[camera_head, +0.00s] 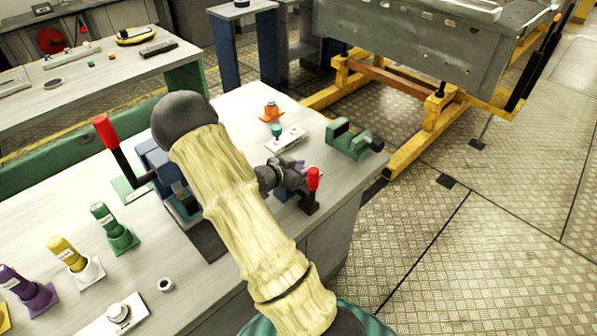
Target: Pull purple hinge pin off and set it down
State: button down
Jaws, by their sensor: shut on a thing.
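My gripper (296,177) is over the right part of the near workbench, beside a red-handled clamp (313,180). It is shut on a small purple piece, which I take to be the purple hinge pin (300,166); only a bit of it shows past the dark fingers. A small blue part (281,194) shows just below the gripper. I cannot tell whether the pin still touches a hinge, as the gripper and my arm hide that spot.
A white plate with a teal knob (277,131), an orange piece (271,111) and a green vise (354,139) stand behind the gripper. A blue press with a red-tipped lever (106,131) is left of my arm. Green, yellow and purple holders line the left. Bare bench (235,105) lies behind.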

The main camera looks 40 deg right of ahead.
jog(key=shift+r, duration=0.2)
jog(key=shift+r+p, duration=0.35)
jog(key=shift+p, duration=0.1)
jog(key=shift+r+p, duration=2.05)
jog(key=shift+r, duration=0.2)
jog(key=shift+r+p, duration=1.9)
jog(key=shift+r, duration=0.1)
